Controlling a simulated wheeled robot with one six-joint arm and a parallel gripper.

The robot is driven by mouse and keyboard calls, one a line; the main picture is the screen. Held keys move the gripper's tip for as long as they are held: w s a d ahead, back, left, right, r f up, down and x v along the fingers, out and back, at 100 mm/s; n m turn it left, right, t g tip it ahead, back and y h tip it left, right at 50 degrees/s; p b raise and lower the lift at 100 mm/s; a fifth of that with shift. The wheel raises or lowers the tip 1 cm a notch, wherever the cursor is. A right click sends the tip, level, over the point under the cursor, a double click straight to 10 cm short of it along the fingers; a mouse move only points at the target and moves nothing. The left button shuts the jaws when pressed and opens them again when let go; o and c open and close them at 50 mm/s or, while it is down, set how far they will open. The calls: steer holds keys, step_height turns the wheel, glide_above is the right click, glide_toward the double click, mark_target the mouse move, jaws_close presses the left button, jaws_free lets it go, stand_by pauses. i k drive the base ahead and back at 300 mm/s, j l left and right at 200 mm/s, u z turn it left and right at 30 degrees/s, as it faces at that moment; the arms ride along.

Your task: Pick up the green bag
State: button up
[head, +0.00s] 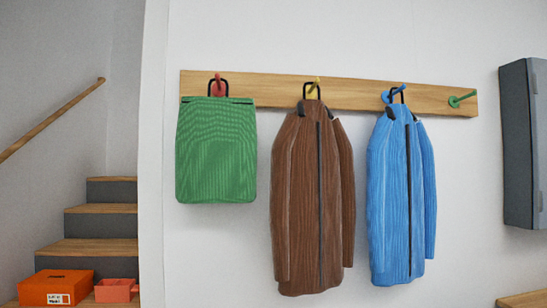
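The green bag (216,150) hangs at the left end of a wooden coat rack (260,91) on the white wall. Its black handle loop (217,84) is around a red peg (216,88). The bag hangs upright, and its surface looks ribbed. My gripper is not in view, so its place relative to the bag is hidden.
A brown jacket (313,200) hangs right of the bag on a yellow peg, a blue jacket (400,195) on a blue peg. The green peg (461,99) is bare. Stairs (95,222) with an orange box (56,286) are left, a grey cabinet (520,145) right.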

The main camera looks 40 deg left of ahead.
mark_target(217, 142)
steer(key=k+j+z, duration=0.35)
steer(key=j, duration=0.25)
steer(key=k+j+z, duration=0.35)
steer(key=j, duration=0.25)
steer(key=k+j+z, duration=0.35)
steer(key=k+j, duration=0.1)
